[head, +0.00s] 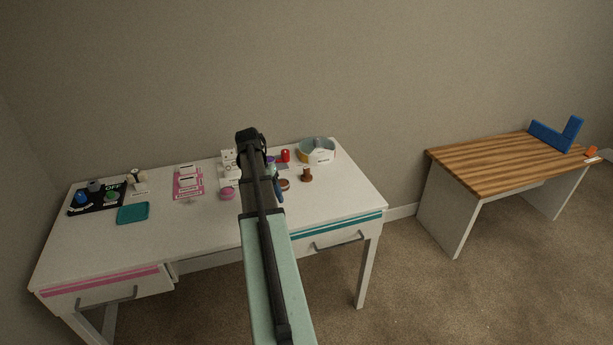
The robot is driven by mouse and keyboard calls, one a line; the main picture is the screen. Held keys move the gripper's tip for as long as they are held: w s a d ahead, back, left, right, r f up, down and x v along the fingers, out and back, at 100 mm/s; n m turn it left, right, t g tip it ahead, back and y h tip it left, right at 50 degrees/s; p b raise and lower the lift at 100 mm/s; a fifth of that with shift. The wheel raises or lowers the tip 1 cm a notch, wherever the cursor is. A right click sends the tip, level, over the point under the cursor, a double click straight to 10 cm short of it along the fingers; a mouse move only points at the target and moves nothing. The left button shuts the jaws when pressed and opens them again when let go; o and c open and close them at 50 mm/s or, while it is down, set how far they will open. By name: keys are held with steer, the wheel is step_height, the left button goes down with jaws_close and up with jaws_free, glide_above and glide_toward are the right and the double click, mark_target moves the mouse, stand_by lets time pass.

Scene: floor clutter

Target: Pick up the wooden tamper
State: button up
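The likely wooden tamper (306,175) is a small brown piece with a narrower top. It stands upright on the right part of the white desk (345,195). A flatter, round brown piece (284,184) lies just left of it. My arm reaches up across the middle of the picture and ends in a black part (250,138) left of the tamper and higher in the picture. No fingertips can be made out there, so I cannot tell whether my gripper is open or shut. Nothing is seen touching the tamper. My arm hides part of the desk.
A round white-rimmed tray (316,151) and a red cylinder (286,156) stand behind the tamper. A pink piece (227,194), a teal tray (133,213) and a black mat (84,206) lie further left. A wooden-topped table (490,165) stands apart at right. The desk's front right is clear.

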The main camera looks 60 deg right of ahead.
steer(key=w+d+r+n+t, duration=0.1)
steer(key=d+r, duration=0.1)
steer(key=d, duration=0.6)
steer(key=d+r+t, duration=0.1)
steer(key=d+r, duration=0.1)
steer(key=d, duration=0.7)
step_height(320, 180, up, 4)
steer(key=n+t, duration=0.1)
steer(key=t, duration=0.1)
glide_above(306, 167)
steer(key=shift+h, duration=0.3)
steer(key=f, duration=0.8)
steer(key=shift+s+d+f, duration=0.2)
steer(key=shift+s+f, duration=0.05)
steer(key=shift+f, duration=0.05)
steer(key=shift+w+a+f, duration=0.1)
steer(key=shift+a+f, duration=0.05)
steer(key=shift+f, duration=1.2)
steer(key=shift+w+a+f, duration=0.1)
steer(key=shift+f, duration=1.25)
steer(key=shift+c, duration=0.2)
jaws_close()
